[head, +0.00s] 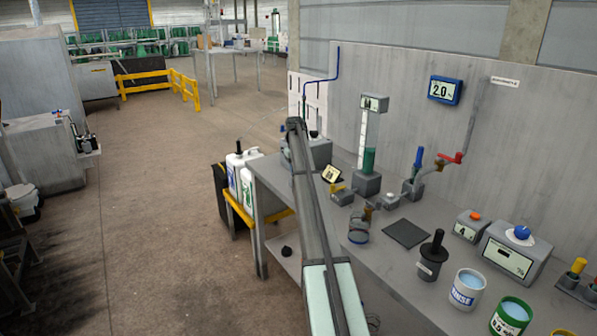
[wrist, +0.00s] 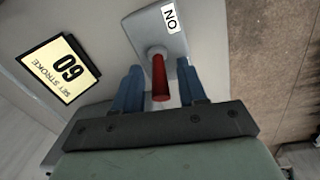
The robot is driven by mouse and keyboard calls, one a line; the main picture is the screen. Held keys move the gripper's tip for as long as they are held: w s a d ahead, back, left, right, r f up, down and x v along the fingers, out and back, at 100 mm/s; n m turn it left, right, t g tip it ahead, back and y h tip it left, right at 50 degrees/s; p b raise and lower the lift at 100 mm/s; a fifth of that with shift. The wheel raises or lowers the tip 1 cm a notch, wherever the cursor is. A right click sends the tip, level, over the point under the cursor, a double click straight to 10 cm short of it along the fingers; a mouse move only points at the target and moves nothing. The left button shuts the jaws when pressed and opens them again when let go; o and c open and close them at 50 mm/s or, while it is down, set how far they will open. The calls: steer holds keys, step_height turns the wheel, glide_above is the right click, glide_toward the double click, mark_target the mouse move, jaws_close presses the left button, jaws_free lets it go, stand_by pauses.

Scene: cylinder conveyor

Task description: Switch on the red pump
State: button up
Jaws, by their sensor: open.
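In the wrist view a red rod-like lever (wrist: 160,76) sticks out of a grey housing (wrist: 150,30) that bears a white "ON" label (wrist: 169,17). My gripper (wrist: 160,85) is open, with one blue finger on each side of the red lever; I cannot tell whether either finger touches it. A yellow card (wrist: 62,68) reading "60" and "SET STROKE" lies to the left. In the head view a grey box (head: 319,152) with a blue tube (head: 337,62) stands at the bench's far end. My arm covers part of it and hides the lever and my gripper.
The grey bench (head: 385,275) carries a measuring column (head: 369,130), a dark square pad (head: 405,233), a black-handled tool (head: 432,255), a RINSE cup (head: 466,289) and a green cup (head: 511,317). White jugs (head: 240,165) stand beside its far end. Open floor lies to the left.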

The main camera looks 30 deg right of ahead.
jaws_close()
steer(key=shift+s, duration=0.15)
stand_by(0.4)
steer(key=t, duration=0.1)
steer(key=s+t, duration=0.1)
steer(key=t, duration=0.2)
steer(key=shift+s+a+r, duration=0.1)
steer(key=shift+s+r, duration=0.05)
steer(key=shift+s, duration=0.2)
steer(key=t, duration=0.2)
steer(key=shift+s+t, duration=0.35)
steer(key=shift+t, duration=0.05)
steer(key=shift+s+t, duration=0.15)
steer(key=shift+t, duration=0.6)
steer(key=shift+s+t, duration=0.15)
steer(key=shift+t, duration=0.6)
jaws_free()
